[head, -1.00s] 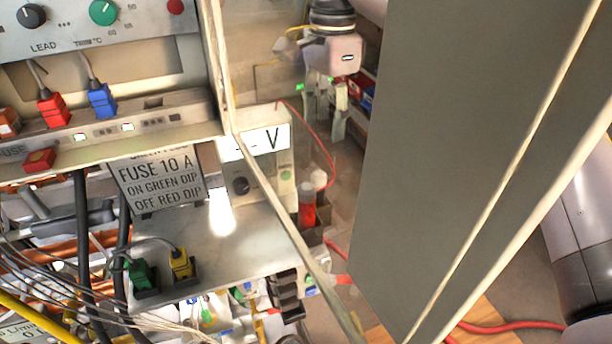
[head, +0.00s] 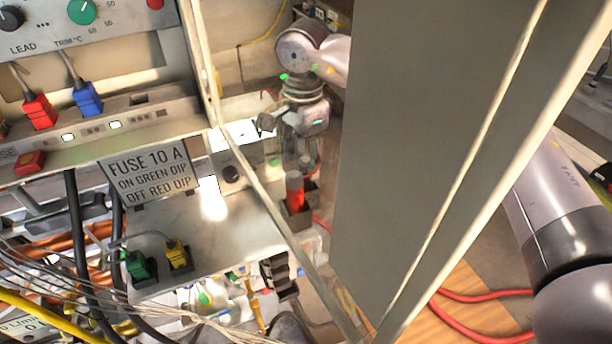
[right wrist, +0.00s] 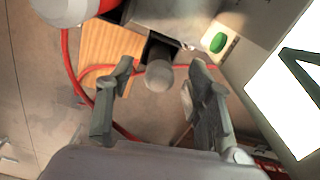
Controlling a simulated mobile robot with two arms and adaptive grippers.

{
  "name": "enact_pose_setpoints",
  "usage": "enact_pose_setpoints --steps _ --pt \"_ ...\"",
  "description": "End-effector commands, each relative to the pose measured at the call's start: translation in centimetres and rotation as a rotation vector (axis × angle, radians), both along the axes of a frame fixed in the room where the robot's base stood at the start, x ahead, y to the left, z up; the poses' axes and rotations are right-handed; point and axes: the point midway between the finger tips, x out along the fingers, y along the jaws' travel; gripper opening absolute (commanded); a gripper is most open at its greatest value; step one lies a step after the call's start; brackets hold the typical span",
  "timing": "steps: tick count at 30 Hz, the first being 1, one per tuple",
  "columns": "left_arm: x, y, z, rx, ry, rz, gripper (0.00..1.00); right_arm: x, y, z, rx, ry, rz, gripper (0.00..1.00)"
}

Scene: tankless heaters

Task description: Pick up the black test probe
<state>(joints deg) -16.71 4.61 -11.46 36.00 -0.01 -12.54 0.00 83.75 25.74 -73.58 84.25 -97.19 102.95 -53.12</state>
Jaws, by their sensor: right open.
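My right gripper (head: 300,152) is beside the meter, above the probe holder. In the right wrist view its two fingers (right wrist: 161,72) are apart. A grey rounded top (right wrist: 158,76) shows between them, in front of a dark square holder (right wrist: 160,47). It appears to be the black test probe seen end-on; its body is hidden, and I cannot tell whether either finger touches it. In the head view, my gripper and the glass hide that spot. The red probe (head: 295,190) stands in its holder just below my gripper. My left gripper is not in view.
The meter (head: 232,172) with a lit display is left of my right gripper; its display (right wrist: 290,100) fills the wrist view's right side. A large grey panel (head: 420,130) and glass edge stand in front. Red cable (right wrist: 70,75) lies on the floor. A fuse sign (head: 150,172) stands left.

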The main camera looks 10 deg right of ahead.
Motion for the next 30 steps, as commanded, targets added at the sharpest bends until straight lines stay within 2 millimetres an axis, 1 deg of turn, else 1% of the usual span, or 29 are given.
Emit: enact_pose_setpoints --steps 2,6,10,13,19,30 --pt "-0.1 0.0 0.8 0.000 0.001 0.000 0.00 0.0 -0.1 -0.6 0.000 0.004 -0.001 0.48" --pt "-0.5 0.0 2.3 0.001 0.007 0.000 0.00 0.0 -0.5 -2.6 -0.001 0.006 -0.001 0.48" --pt "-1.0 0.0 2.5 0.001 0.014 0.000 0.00 0.1 -0.4 -4.4 0.000 0.002 0.000 0.48" --pt "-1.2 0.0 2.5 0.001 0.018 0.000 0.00 0.1 -0.4 -5.0 0.000 0.001 0.000 0.48" --pt "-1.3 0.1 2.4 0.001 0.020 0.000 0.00 0.2 -0.4 -5.0 0.000 0.001 0.000 0.48" --pt "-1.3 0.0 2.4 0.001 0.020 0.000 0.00 0.2 -0.4 -5.0 0.000 0.001 0.000 0.23"
